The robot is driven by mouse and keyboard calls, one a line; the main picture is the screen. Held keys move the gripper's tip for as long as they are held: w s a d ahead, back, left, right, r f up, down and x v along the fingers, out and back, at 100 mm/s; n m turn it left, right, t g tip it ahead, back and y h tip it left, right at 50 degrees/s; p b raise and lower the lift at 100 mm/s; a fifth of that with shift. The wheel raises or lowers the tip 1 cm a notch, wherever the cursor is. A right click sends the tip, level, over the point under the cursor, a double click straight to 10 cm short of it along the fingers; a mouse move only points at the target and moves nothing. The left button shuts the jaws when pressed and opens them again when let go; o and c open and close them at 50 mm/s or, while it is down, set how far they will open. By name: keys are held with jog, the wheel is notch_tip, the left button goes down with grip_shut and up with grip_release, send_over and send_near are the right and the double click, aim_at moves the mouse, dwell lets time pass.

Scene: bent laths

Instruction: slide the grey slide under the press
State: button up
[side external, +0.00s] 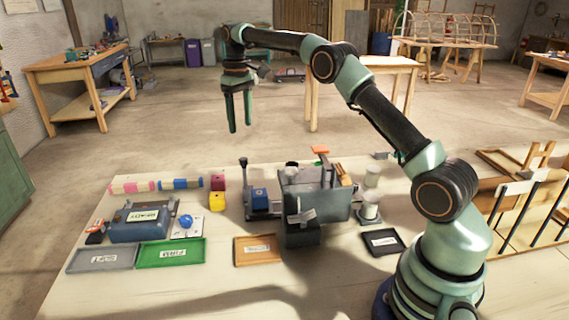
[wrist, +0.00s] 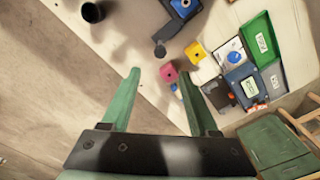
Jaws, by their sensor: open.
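The press appears to be the grey block-shaped machine (side external: 318,203) in the middle of the bench. Left of it, what looks like the grey slide (side external: 262,210) carries a blue block (side external: 259,197). A dark upright handle with a round knob (side external: 243,162) stands at its left end. In the wrist view the blue block (wrist: 184,7) is cut by the top edge, with the dark knob (wrist: 159,50) below it. My gripper (side external: 240,128) is open and empty, high above and behind the bench, touching nothing. Its fingers (wrist: 158,73) point down, wide apart.
Farther left are a blue-grey box (side external: 140,228), a grey tray (side external: 101,257) and a green tray (side external: 171,252). An orange-brown tray (side external: 257,250) lies in front. White cylinders (side external: 370,197) stand right of the press.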

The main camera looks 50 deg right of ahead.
aim_at(243, 159)
notch_tip(243, 159, down, 11)
jog(key=shift+r, duration=0.15)
dwell(0.4)
grip_shut()
dwell(1.2)
